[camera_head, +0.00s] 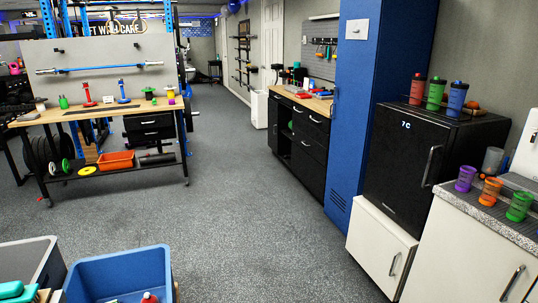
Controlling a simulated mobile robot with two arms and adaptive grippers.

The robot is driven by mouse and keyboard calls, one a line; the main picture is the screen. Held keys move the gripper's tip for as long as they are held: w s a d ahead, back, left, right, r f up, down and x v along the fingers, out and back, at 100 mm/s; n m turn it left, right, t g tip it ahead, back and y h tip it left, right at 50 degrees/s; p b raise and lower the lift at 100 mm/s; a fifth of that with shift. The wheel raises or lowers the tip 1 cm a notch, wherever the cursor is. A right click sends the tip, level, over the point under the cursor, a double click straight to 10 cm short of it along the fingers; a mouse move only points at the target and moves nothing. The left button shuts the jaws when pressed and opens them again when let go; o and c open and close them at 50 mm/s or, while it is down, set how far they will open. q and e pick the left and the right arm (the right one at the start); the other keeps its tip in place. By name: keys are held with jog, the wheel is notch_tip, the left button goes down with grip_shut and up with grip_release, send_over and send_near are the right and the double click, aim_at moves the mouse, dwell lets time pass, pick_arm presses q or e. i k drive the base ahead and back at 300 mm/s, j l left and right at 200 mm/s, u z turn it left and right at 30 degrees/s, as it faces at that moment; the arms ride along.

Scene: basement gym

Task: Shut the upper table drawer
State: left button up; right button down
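The wooden-topped table (98,112) stands at the left, across the floor. A black drawer unit (150,130) hangs under its right half. The upper drawer (148,121) shows a dark front with a pale handle, above a similar lower drawer (152,134). The upper drawer seems to stick out, but at this distance I cannot tell how far. Neither of my grippers is in view.
Grey floor (225,190) is open between me and the table. A blue bin (120,270) and a grey bin (48,258) stand close in front at left. A black cabinet (303,140), blue locker (352,110), black fridge (420,160) and white counter (455,255) line the right.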

aim_at(158, 119)
jog(key=i+l+z, duration=0.25)
jog(key=i, duration=0.3)
jog(key=i+z, duration=0.25)
jog(key=i, duration=0.3)
jog(key=i+j+u, duration=0.15)
jog(key=i+u, duration=0.25)
jog(key=i, duration=0.25)
jog(key=i+u, duration=0.35)
jog(key=i, duration=0.3)
jog(key=i+l+u, duration=0.25)
jog(key=i+u, duration=0.15)
jog(key=i, duration=0.2)
